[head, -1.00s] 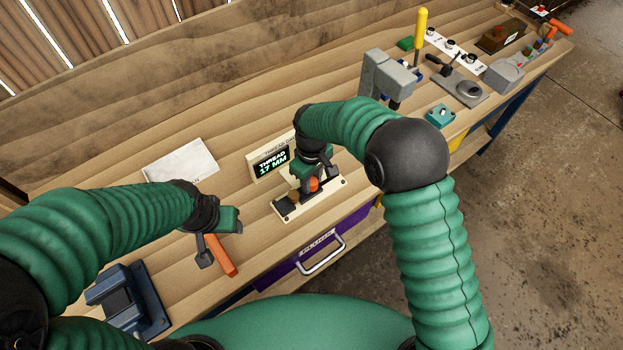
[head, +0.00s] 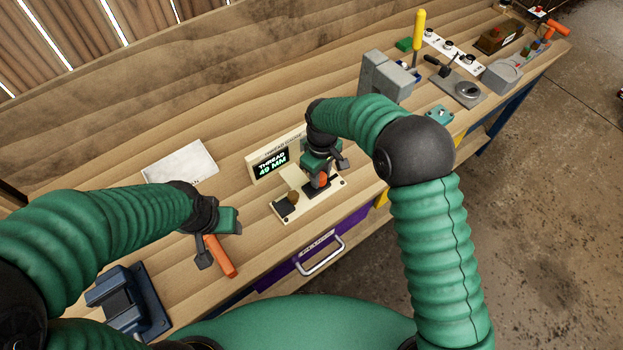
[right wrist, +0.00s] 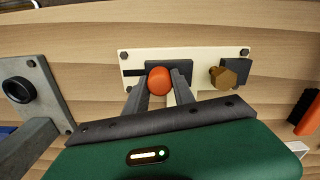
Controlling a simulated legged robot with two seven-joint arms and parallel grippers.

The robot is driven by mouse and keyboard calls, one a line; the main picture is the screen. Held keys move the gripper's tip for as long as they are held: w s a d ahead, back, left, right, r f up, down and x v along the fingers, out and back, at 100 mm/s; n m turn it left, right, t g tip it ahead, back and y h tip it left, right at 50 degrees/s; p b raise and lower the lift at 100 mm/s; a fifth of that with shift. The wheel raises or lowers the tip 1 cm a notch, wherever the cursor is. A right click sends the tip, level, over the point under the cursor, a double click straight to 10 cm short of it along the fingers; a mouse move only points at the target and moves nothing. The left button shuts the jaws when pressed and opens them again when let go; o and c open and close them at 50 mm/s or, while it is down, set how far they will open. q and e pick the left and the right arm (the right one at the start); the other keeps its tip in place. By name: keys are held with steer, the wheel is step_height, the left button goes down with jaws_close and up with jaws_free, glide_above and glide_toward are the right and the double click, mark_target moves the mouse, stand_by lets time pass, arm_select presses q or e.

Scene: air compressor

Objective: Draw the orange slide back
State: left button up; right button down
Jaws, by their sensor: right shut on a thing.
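The orange slide (head: 322,179) sits on a cream base plate (head: 292,211) on the bench. In the right wrist view the orange slide (right wrist: 160,80) is between the two fingers of my right gripper (right wrist: 160,88), which is shut on it. A brass hexagonal piece (right wrist: 230,75) in a dark block stands at the other end of the plate, apart from the slide. My left gripper (head: 212,250) hangs over the bench at the left, by an orange-handled tool (head: 221,256); its jaws are unclear.
A white sheet (head: 180,163) lies at the back left. A blue vise-like block (head: 130,300) stands at the front left. A grey clamp stand (head: 385,77) is to the right. A purple drawer (head: 320,247) with a handle is below the bench's front edge.

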steer(key=shift+w+d+r, duration=0.15)
steer(key=shift+w+d, duration=0.35)
steer(key=shift+d, duration=0.05)
steer(key=c, duration=1.3)
jaws_free()
steer(key=shift+c, duration=0.2)
steer(key=shift+o, duration=1.3)
steer(key=shift+d, duration=0.15)
steer(key=shift+s, duration=0.1)
